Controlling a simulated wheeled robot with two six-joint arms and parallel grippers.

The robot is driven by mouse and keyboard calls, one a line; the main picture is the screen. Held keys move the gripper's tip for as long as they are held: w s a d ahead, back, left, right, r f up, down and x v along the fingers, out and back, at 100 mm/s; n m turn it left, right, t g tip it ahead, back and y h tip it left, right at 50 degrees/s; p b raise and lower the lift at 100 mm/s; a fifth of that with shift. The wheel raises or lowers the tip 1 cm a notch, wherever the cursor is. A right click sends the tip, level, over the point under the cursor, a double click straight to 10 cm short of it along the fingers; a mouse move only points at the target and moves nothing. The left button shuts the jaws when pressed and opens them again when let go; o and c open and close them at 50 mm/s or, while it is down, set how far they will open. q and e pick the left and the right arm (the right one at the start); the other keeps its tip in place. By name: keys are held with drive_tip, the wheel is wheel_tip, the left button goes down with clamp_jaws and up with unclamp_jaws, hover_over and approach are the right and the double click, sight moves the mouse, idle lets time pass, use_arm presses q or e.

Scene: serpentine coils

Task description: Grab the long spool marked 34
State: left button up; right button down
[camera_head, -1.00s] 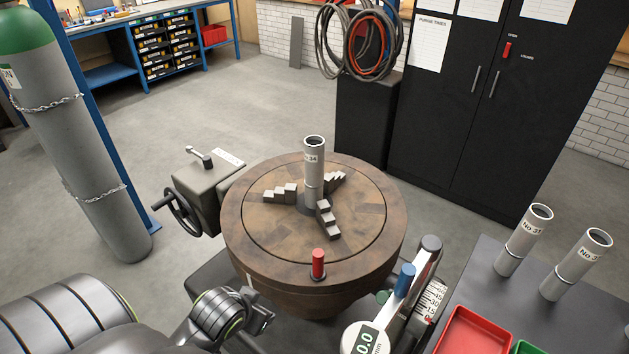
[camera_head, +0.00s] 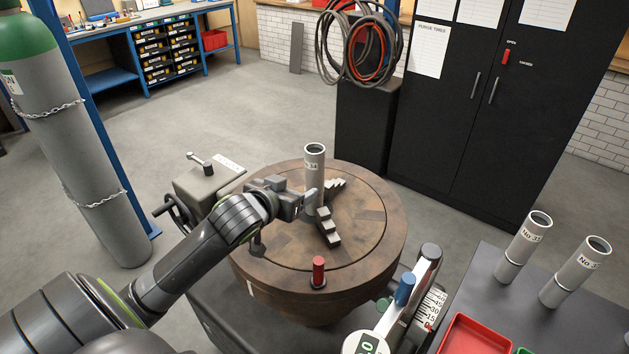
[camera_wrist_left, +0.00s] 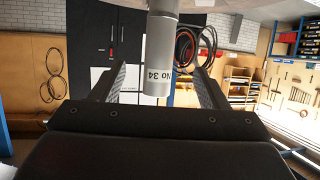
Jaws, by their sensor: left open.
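The long spool marked 34 (camera_head: 315,164) is a grey tube standing upright at the middle of the round brown turntable (camera_head: 370,255). In the left wrist view the spool (camera_wrist_left: 160,50), labelled "No 34", lies between the two fingers of my left gripper (camera_wrist_left: 168,82). The fingers are open, with a gap on each side of the spool. In the head view my left gripper (camera_head: 306,199) reaches in from the left at the spool's lower part. The spool's foot is partly hidden by the gripper. My right gripper does not show.
Stepped jaws (camera_head: 327,227) and a red-topped peg (camera_head: 318,271) are on the turntable. Two similar tubes (camera_head: 524,246) (camera_head: 575,272) stand on a dark bench at right, with a red tray (camera_head: 475,335). A blue-knobbed gauge device (camera_head: 405,286) stands in front.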

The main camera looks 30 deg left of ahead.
sight(310, 179)
use_arm(q)
drive_tip(key=p+x, duration=0.1)
drive_tip(key=x, duration=0.6)
drive_tip(key=shift+w+f+p, duration=0.15)
drive_tip(key=shift+w+p, duration=0.15)
drive_tip(key=shift+w, duration=0.15)
drive_tip(key=p+x, duration=0.1)
drive_tip(key=x, duration=0.2)
drive_tip(key=shift+s+a+f, duration=0.1)
drive_tip(key=shift+w+f, duration=0.35)
drive_tip(key=shift+w, duration=0.2)
clamp_jaws()
drive_tip(key=shift+r, duration=0.2)
